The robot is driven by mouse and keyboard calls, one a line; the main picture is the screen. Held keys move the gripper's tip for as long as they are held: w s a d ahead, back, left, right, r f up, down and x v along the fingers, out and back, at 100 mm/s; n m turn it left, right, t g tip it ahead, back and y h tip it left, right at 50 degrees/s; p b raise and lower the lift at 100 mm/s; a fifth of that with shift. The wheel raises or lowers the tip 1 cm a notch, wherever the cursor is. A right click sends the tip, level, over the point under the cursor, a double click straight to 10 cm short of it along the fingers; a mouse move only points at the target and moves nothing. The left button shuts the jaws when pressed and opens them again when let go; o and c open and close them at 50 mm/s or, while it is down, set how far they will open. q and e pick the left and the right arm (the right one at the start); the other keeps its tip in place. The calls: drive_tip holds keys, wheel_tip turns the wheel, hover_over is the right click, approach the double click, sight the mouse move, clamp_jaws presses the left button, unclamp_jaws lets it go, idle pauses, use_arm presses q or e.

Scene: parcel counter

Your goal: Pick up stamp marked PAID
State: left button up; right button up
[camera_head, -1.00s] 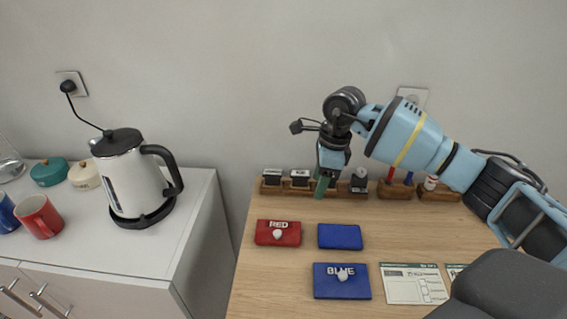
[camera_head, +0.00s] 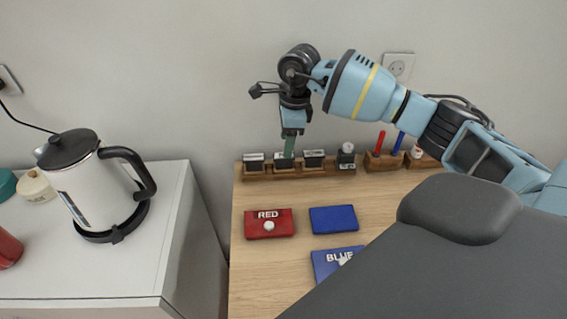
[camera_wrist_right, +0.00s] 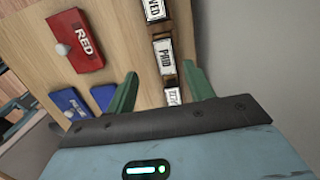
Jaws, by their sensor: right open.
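The stamp marked PAID (camera_wrist_right: 164,56) shows in the right wrist view, with its white label up, in a wooden rack. It sits between a stamp whose label ends in "VED" (camera_wrist_right: 154,10) and a third stamp (camera_wrist_right: 173,96). In the head view the PAID stamp (camera_head: 283,161) is second from the left, partly hidden by my gripper. My right gripper (camera_head: 289,148) is open, pointing down above it. In the wrist view its green fingers (camera_wrist_right: 162,90) are apart, with nothing held, and the PAID stamp lies just beyond the gap. My left gripper is not in view.
The red pad (camera_head: 256,229) and blue pads (camera_head: 333,219) lie in front of the rack on the wooden counter. A dark stamp (camera_head: 346,157) and pen holders (camera_head: 383,162) stand to the right. A kettle (camera_head: 88,193) stands on the white cabinet at left.

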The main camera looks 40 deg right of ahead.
drive_tip(key=shift+w+f, duration=0.25)
drive_tip(key=shift+f, duration=1.05)
drive_tip(key=shift+w+f, duration=0.25)
drive_tip(key=shift+f, duration=1)
drive_tip(key=c, duration=1.1)
drive_tip(key=shift+r, duration=0.1)
drive_tip(key=shift+r, duration=0.45)
drive_tip(key=shift+s+a+r, duration=0.1)
drive_tip(key=shift+s+r, duration=0.1)
drive_tip(key=shift+r, duration=0.45)
drive_tip(key=shift+s+a+r, duration=0.1)
drive_tip(key=shift+s+r, duration=0.05)
drive_tip(key=shift+r, duration=0.45)
drive_tip(key=s+a, duration=0.2)
drive_tip(key=s, duration=0.2)
drive_tip(key=s+a+r, duration=0.1)
drive_tip(key=s+a, duration=0.2)
drive_tip(key=s, duration=0.2)
drive_tip(key=s+a, duration=0.2)
drive_tip(key=s, duration=0.2)
drive_tip(key=shift+s+a+r, duration=0.15)
drive_tip(key=shift+s+r, duration=0.05)
drive_tip(key=shift+r, duration=0.05)
